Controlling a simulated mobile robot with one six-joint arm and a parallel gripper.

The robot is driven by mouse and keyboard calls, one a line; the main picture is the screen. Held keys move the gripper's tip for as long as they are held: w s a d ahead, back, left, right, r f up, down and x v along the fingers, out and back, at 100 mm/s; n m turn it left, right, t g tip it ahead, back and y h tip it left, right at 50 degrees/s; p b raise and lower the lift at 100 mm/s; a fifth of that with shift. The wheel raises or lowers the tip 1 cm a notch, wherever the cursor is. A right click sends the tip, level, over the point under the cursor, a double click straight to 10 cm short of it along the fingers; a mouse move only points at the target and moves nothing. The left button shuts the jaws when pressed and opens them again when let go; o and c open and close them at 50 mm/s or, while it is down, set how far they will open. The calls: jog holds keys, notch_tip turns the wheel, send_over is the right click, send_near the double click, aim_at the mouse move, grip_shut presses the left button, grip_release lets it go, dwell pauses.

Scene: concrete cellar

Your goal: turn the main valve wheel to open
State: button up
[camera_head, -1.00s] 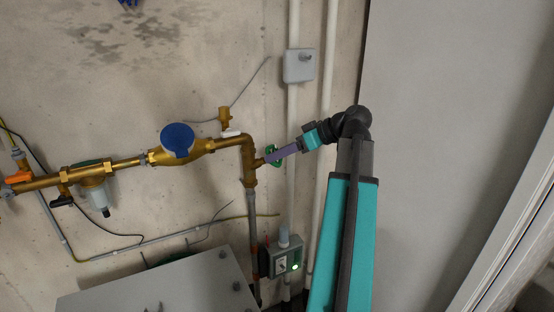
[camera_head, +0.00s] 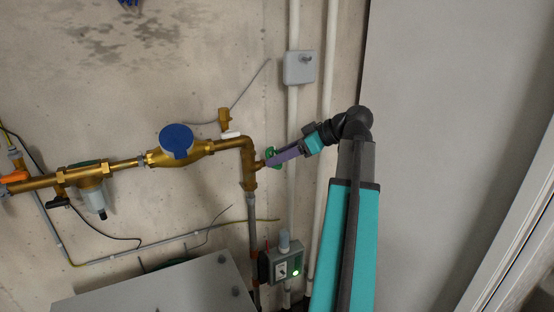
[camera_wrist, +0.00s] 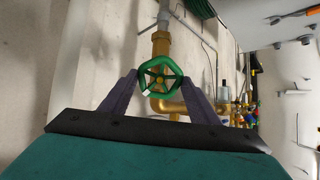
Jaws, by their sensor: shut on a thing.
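The green valve wheel (camera_wrist: 160,73) sits on a brass valve body in the middle of the wrist view. It has spokes and a brass hub. In the head view the wheel (camera_head: 272,157) is small and partly covered by my gripper. My gripper (camera_wrist: 161,78) is shut on the wheel, with one purple finger at each side of the rim. In the head view my gripper (camera_head: 270,159) reaches the wheel from the right. The far side of the wheel is hidden.
A brass pipe (camera_head: 115,165) with a blue-capped meter (camera_head: 177,141) runs left along the concrete wall. A grey switch box (camera_head: 286,264) with a green light is below. A grey cabinet (camera_head: 165,287) stands at the bottom. A grey panel (camera_head: 440,130) fills the right.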

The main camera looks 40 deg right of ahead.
jog(key=shift+f+n+b, duration=0.15)
jog(key=shift+n+b, duration=1.65)
jog(key=shift+b, duration=0.5)
jog(key=shift+n, duration=0.3)
jog(key=shift+n+b, duration=0.7)
jog(key=shift+b, duration=0.5)
jog(key=shift+n+b, duration=1.6)
jog(key=shift+b, duration=0.4)
jog(key=shift+n+b, duration=1.2)
jog(key=shift+b, duration=0.4)
jog(key=shift+n+b, duration=1.1)
jog(key=shift+b, duration=0.2)
jog(key=shift+n+b, duration=1)
jog(key=shift+b, duration=0.45)
jog(key=shift+n+b, duration=1.3)
jog(key=shift+b, duration=0.1)
